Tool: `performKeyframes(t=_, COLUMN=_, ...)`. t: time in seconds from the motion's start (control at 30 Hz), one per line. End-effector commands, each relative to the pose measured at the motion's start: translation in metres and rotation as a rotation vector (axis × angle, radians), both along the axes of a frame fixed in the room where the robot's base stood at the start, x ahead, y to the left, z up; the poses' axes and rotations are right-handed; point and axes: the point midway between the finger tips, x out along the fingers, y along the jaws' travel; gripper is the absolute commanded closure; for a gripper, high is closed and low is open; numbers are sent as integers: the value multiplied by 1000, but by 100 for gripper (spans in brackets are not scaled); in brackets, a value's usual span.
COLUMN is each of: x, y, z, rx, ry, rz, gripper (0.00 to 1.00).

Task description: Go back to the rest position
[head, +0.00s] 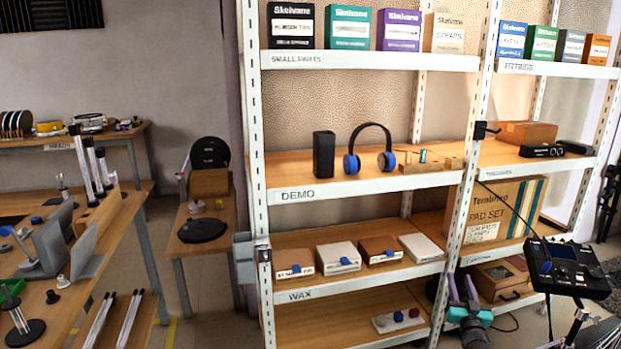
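My gripper (462,284) shows in the head view at the lower right, in front of the shelf rack's lower right part. Its two purple fingers point up from a teal and dark body. The fingers stand apart, and I see nothing held between them. My arm below it runs out of the bottom of the picture.
A white shelf rack (367,187) holds boxes, headphones (370,150) and a black speaker-like block (324,154). A dark device on a stand (568,268) is close to the right of my gripper. Wooden benches stand at left, with bare floor (205,325) before the rack.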

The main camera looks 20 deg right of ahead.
Motion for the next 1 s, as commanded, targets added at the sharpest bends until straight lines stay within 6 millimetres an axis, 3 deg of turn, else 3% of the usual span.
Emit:
performKeyframes(t=0.03, x=12, y=21, z=0, rx=15, ry=9, rz=25, gripper=63)
performKeyframes(t=0.2, x=42, y=78, z=-17, rx=69, ry=47, rz=85, gripper=63)
performKeyframes(t=0.5, x=75, y=179, z=-60, rx=168, ry=175, rz=151, gripper=63)
performKeyframes(t=0.77, x=79, y=266, z=-109, rx=243, ry=350, rz=182, gripper=63)
performKeyframes(t=1.0, x=57, y=344, z=-161, rx=296, ry=567, rz=195, gripper=63)
